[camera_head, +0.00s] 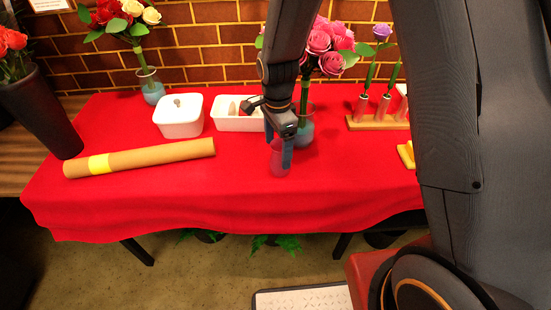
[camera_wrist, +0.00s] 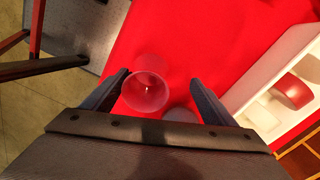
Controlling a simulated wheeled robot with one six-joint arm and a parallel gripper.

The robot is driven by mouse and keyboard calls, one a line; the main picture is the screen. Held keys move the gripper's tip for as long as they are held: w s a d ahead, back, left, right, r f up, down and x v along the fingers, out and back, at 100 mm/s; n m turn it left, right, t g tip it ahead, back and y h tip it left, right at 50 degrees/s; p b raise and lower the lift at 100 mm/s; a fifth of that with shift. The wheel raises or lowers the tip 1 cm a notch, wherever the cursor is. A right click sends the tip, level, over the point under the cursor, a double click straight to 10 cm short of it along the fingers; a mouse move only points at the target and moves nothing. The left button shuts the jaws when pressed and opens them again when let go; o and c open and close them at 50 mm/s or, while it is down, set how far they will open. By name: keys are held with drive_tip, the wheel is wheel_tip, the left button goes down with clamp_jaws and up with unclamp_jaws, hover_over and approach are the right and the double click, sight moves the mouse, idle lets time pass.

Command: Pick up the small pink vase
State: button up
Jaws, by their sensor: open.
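The small pink vase (camera_head: 280,162) is translucent and stands on the red tablecloth near the middle of the table. In the wrist view the vase (camera_wrist: 146,90) shows its round open mouth, between my two fingers and closer to the left one. My gripper (camera_head: 283,150) points down at the vase and partly covers it in the head view. In the wrist view my gripper (camera_wrist: 160,82) is open, with a finger on each side of the vase. Whether a finger touches the vase, I cannot tell.
A blue-grey vase (camera_head: 302,134) with pink roses stands just behind. A brown tube (camera_head: 140,158) lies further left. A wooden rack (camera_head: 378,123) stands right. The cloth's front is clear.

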sight(276, 156)
drive_tip(key=f, duration=0.2)
drive_tip(key=f+p, duration=0.1)
drive_tip(key=shift+w+a+f, duration=0.15)
drive_tip(key=shift+a+f, duration=0.05)
drive_tip(key=shift+f, duration=0.45)
drive_tip(key=shift+s+r, duration=0.1)
drive_tip(key=shift+s, duration=0.1)
drive_tip(key=c, duration=1.5)
drive_tip(key=shift+w, duration=0.15)
drive_tip(key=shift+c, duration=0.6)
